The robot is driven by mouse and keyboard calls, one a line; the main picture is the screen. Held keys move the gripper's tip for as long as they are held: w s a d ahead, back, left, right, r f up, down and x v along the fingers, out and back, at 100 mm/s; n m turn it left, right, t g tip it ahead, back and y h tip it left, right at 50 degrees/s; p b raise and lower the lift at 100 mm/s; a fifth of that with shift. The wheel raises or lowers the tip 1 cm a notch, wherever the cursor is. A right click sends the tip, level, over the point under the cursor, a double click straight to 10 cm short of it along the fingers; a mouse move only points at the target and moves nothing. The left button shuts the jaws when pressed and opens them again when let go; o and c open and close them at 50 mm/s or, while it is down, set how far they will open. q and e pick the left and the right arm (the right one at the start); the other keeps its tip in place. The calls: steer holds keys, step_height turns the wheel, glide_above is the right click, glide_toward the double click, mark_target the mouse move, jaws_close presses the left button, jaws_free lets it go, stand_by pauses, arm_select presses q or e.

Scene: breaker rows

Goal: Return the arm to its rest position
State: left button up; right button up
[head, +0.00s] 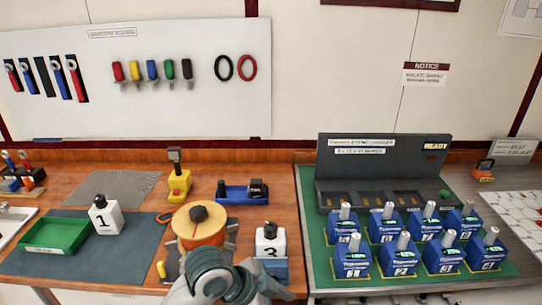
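One of my arms (212,279), with grey and teal rounded links, rises from the bottom edge, left of centre. It overlaps the front edge of the wooden bench. I cannot tell from this view which arm it is. No gripper fingertips can be made out, and the other arm does not show. Two rows of blue numbered breaker blocks (351,258) with silver levers stand on a green mat (322,272) at the right. A dark console (385,165) with a lit READY sign stands behind them.
An orange round drum (199,228) with a dark knob and a white-topped block marked 3 (270,243) stand close to my arm. A block marked 1 (105,216) and a green tray (57,234) lie left. A yellow-based device (179,182) stands behind.

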arm_select(q)
steer(key=s+a+f+n+t+y, duration=0.1)
steer(key=s+a+f+n+y, duration=0.1)
steer(key=s+a+f+n, duration=0.55)
steer(key=s+a+f+n+y, duration=0.2)
steer(key=s+a+f+y, duration=0.15)
steer(key=s+a, duration=0.45)
steer(key=s+a+f+n+t+y, duration=0.1)
steer(key=s+a+f+n+y, duration=0.1)
steer(key=s+a+f+n, duration=0.6)
step_height(320, 180, down, 29)
steer(key=w+a+m+g+b, duration=0.2)
steer(key=a+m, duration=0.1)
steer(key=s+a+f+g+b, duration=0.1)
steer(key=s+a+f, duration=0.1)
steer(key=s+f, duration=1.6)
steer(key=shift+a+f, duration=0.4)
steer(key=shift+f, duration=0.05)
steer(key=shift+s+m, duration=0.1)
steer(key=shift+m, duration=0.15)
steer(key=shift+c, duration=0.3)
